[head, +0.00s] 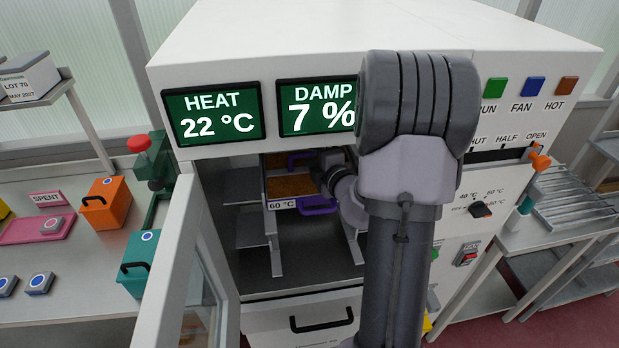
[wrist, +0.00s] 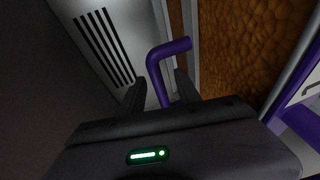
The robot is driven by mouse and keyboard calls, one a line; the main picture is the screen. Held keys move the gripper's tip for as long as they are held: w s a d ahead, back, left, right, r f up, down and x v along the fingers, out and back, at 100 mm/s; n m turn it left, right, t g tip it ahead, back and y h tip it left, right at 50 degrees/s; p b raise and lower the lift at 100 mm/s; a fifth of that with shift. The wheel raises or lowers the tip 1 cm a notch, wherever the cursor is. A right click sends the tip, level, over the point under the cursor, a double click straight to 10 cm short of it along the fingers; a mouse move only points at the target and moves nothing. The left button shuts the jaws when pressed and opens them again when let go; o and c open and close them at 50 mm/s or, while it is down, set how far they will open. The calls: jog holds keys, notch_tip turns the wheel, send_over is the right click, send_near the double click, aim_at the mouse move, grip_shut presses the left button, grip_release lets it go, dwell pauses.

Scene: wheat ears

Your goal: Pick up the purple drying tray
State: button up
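The purple drying tray sits inside the open dryer cabinet, on a rack above the cabinet floor. Its brown, grainy load (head: 289,187) shows in the head view, with purple handles (head: 318,206) at the front and back. My gripper (head: 318,174) is at the tray's right side, partly hidden by my arm. In the wrist view a purple handle (wrist: 168,48) rises between the two fingers of my gripper (wrist: 160,90). The fingers look apart, with the handle between them and small gaps beside it. The brown load (wrist: 250,45) fills the right of that view.
The cabinet door (head: 180,265) stands open at the left. A drawer with a black handle (head: 322,322) is beneath. Orange (head: 106,203) and teal (head: 138,265) boxes stand on the left bench. A wire rack (head: 570,195) is at the right.

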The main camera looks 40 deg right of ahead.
jog(key=shift+w+d, duration=0.1)
jog(key=shift+w, duration=0.2)
jog(key=shift+s, duration=0.15)
jog(key=shift+c, duration=0.4)
grip_shut()
dwell(0.7)
